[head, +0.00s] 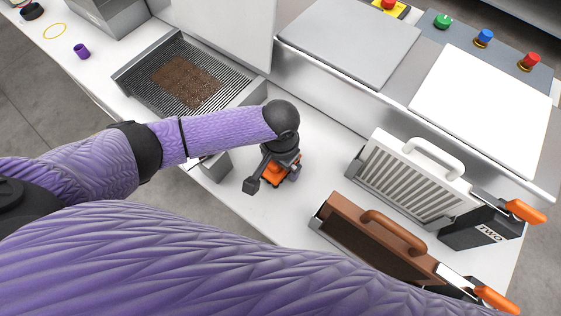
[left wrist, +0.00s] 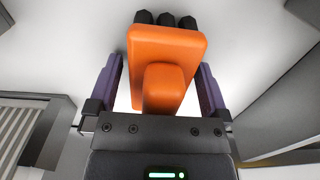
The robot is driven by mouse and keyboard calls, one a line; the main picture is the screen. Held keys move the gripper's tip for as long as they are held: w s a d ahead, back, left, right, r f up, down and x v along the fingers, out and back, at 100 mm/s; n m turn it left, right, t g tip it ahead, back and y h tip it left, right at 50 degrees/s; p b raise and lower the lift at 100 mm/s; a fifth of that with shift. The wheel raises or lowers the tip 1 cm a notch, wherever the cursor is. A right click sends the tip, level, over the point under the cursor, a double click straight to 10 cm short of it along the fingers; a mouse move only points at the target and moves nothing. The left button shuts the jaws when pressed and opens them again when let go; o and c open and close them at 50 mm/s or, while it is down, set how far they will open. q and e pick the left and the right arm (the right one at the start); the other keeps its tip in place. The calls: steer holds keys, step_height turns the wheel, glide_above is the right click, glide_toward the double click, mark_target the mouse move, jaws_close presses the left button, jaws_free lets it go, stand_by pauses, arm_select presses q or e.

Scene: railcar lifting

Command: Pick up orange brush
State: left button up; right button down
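The orange brush (head: 275,180) stands on the white table below my left gripper and is partly hidden by it in the head view. In the left wrist view, the brush (left wrist: 165,75) shows an orange block, a narrower orange handle towards me and black bristle tufts at its far end. My left gripper (left wrist: 162,85) is open, with one purple finger on each side of the handle. White gaps show between the handle and both fingers. My right gripper is not in view.
A dark grate tray (head: 240,98) with brown grains lies behind to the left. A white slatted basket (head: 410,180) and a brown-handled basket (head: 365,235) with orange grips stand to the right. Some white table is clear around the brush.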

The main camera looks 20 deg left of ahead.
arm_select(q)
steer(key=c, duration=1.2)
step_height(320, 180, up, 10)
steer(key=p, duration=0.4)
steer(key=shift+f, duration=0.15)
steer(key=shift+c, duration=0.2)
steer(key=shift+r+p, duration=0.2)
steer(key=shift+p, duration=0.1)
